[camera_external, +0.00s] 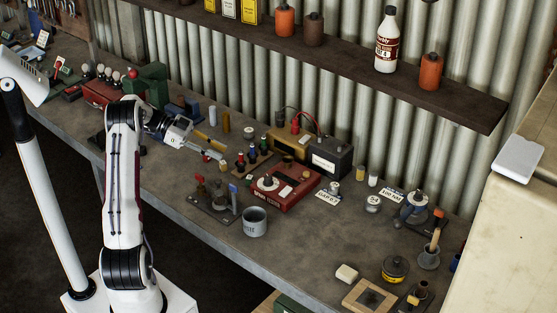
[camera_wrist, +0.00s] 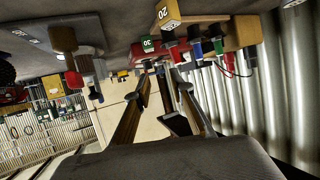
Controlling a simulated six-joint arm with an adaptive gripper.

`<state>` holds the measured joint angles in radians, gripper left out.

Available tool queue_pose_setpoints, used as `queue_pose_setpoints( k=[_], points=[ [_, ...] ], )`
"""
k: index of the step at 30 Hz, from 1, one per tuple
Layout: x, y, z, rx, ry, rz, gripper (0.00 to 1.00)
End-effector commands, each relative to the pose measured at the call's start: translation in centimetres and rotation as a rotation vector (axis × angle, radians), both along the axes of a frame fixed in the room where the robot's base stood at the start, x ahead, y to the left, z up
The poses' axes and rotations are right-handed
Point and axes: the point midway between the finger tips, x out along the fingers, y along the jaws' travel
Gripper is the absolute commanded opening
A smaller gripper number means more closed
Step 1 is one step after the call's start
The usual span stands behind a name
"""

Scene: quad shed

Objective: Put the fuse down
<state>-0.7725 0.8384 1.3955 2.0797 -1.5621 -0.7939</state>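My gripper (camera_external: 208,153) reaches right from the arm, low over the bench beside a small rack of coloured pieces. In the wrist view its two dark fingers (camera_wrist: 160,76) stand apart with a narrow gap between the tips. I cannot make out a fuse there for certain; anything at the tips is too small to tell from the background. The rack (camera_external: 255,157) carries red, blue and green pieces. Which piece is the fuse is unclear.
A red tester (camera_external: 290,190) and a grey battery (camera_external: 332,158) stand right of the rack. The bench front (camera_external: 310,250) is mostly clear. A shelf (camera_external: 360,60) overhangs the back.

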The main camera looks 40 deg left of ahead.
Motion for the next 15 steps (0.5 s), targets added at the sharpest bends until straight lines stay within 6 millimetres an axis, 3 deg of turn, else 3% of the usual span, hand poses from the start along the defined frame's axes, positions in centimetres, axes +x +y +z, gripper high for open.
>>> queue_pose_setpoints(
  k=[5,15],
  points=[
    [3.3,-1.1,3.1,0.059,-0.095,0.086,0.23],
    [9.9,-2.8,12.0,0.188,-0.306,0.353,0.23]
  ],
)
